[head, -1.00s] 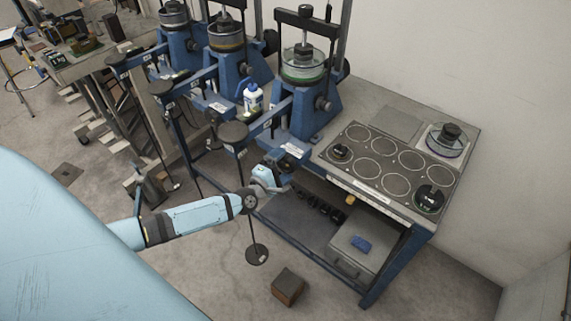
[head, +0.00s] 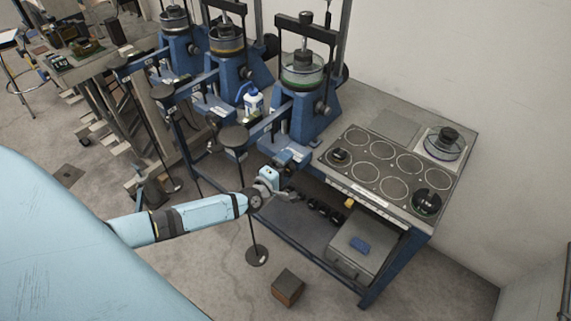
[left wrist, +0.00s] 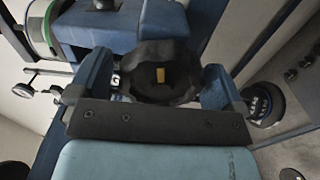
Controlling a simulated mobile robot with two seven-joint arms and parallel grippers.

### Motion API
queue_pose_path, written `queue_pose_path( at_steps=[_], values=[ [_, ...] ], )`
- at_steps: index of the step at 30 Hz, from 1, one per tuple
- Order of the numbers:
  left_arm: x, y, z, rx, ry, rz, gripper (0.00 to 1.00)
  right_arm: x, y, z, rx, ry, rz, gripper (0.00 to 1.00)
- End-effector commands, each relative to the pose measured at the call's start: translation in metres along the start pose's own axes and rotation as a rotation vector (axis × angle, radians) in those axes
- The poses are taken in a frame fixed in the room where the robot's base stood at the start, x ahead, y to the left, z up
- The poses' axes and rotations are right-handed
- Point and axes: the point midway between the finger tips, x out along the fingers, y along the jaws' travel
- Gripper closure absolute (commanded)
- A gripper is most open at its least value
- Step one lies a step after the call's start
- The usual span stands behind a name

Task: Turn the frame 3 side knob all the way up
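Frame 3 (head: 307,118) is the nearest blue lever frame, with a green-ringed dish. A dark side knob (head: 322,107) shows on its right side. In the left wrist view a black lobed knob (left wrist: 135,84) with a small yellow mark lies between the fingers. I cannot tell whether both are the same knob. My left gripper (head: 287,176) is at the bench's front edge, below frame 3's base. Its fingers are spread on both sides of the lobed knob in the wrist view (left wrist: 158,85), with no clear contact. My right gripper is not in view.
Two similar lever frames stand farther left. A plate with round recesses (head: 383,168) and black weights (head: 426,202) lies on the bench at right. A grey box (head: 362,246) is on the lower shelf. A hanging rod (head: 250,215) is near my left arm. A brown block (head: 288,287) stands on the floor.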

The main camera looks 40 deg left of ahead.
Motion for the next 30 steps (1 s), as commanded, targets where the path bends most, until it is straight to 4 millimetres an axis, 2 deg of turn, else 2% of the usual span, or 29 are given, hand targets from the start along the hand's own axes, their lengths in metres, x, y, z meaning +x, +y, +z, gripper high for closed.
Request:
queue_pose_path(
  at_steps=[8, 21, 30],
  values=[
    [-0.004, -0.001, 0.0, -0.002, 0.0, -0.002, 0.04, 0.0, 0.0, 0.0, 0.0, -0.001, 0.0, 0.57],
    [-0.053, 0.0, 0.0, -0.003, 0.0, -0.001, 0.04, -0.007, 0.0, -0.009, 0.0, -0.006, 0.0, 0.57],
    [-0.061, -0.001, 0.0, -0.004, 0.001, 0.0, 0.04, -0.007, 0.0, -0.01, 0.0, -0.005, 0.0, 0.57]
  ],
)
